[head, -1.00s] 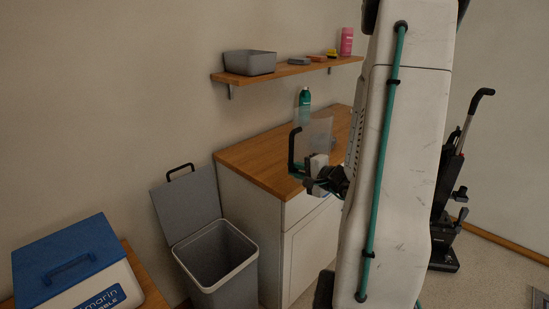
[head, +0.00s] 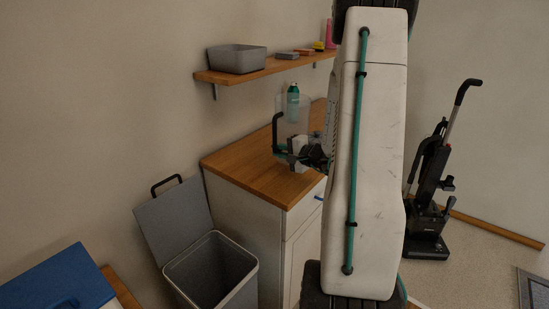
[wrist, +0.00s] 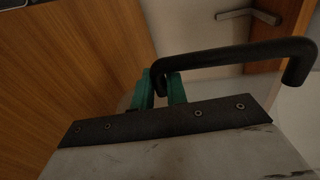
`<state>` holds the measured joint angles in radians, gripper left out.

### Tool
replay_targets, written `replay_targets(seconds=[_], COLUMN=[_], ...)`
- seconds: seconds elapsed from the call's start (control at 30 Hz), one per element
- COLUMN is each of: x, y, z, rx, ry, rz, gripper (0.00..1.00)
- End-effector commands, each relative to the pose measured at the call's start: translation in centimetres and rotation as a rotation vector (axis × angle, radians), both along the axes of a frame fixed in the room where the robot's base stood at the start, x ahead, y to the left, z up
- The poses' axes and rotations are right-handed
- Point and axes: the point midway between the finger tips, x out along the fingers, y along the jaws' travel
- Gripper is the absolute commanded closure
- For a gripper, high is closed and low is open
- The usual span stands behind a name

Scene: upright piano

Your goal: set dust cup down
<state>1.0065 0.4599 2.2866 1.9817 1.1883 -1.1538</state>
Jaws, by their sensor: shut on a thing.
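The dust cup (head: 299,113) is a clear, see-through cup with a black handle (head: 277,132). My gripper (head: 290,153) is shut on it and holds it upright over the wooden counter top (head: 238,170). Whether the cup touches the counter cannot be told. In the wrist view the black handle (wrist: 235,55) crosses the teal fingers of my gripper (wrist: 164,88), and the clear cup is hard to make out. My arm hides the right part of the counter in the head view.
A teal spray bottle (head: 293,88) stands behind the cup. A wall shelf (head: 222,77) with a grey bin (head: 237,58) hangs above. An open-lidded trash bin (head: 212,265) stands left of the cabinet, an upright vacuum (head: 432,190) at right. The counter's near left is clear.

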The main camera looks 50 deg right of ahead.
Motion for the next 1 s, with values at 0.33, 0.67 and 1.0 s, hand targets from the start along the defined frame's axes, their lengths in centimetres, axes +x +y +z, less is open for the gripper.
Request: replay_targets(seconds=[0.33,0.67,1.0], x=[0.7,0.6,0.5], y=[0.9,0.7,0.7], z=[-3.4,-3.7,-3.8], rx=[0.002,-0.001,0.0], ry=[0.0,-0.002,-0.001], rz=[0.016,0.013,0.011], gripper=[1.0,1.0,0.64])
